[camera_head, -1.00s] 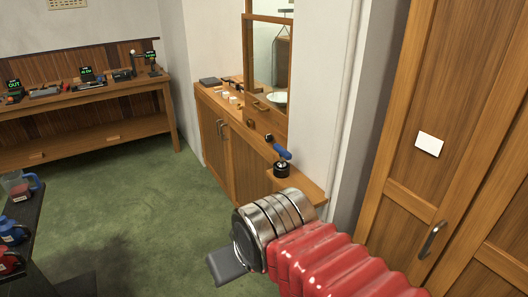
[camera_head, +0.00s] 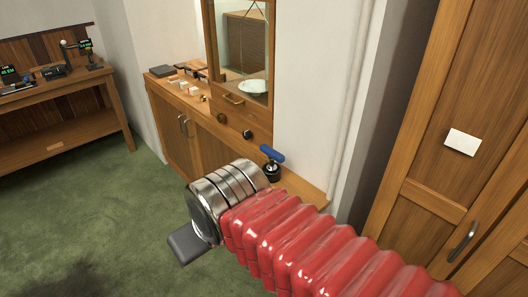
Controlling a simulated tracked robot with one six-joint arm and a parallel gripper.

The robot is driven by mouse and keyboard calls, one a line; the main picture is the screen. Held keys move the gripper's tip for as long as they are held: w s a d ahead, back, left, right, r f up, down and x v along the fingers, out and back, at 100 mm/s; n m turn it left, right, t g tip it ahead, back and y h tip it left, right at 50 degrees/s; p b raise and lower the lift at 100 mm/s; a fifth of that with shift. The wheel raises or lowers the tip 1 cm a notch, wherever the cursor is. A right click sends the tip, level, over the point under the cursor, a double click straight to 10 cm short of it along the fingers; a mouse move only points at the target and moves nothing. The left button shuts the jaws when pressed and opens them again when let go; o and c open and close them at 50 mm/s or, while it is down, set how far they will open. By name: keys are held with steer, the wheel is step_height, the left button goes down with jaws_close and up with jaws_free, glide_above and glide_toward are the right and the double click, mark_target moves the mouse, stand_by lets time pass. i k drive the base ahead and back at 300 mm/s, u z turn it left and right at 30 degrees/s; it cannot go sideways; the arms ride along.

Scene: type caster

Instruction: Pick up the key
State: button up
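I cannot make out a key for certain. A small blue-handled thing with a dark round base (camera_head: 272,160) stands on the wooden counter (camera_head: 300,189), near its right end; I cannot tell whether it is or holds the key. My gripper (camera_head: 188,243) shows as one grey block past the metal rings of my red ribbed arm, in front of the counter and over the green floor. It appears apart from the blue-handled thing. Its fingers are not clear enough to show whether they are open or shut.
Small pale items (camera_head: 189,89) and a dark flat case (camera_head: 163,71) lie on the counter's far end. A wooden bench (camera_head: 70,128) is at left, a tall wooden cabinet (camera_head: 420,150) at right. Green floor (camera_head: 90,210) is open at left.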

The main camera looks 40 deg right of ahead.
mark_target(273, 155)
steer(key=z, duration=0.25)
steer(key=i, duration=0.85)
steer(key=z, duration=0.35)
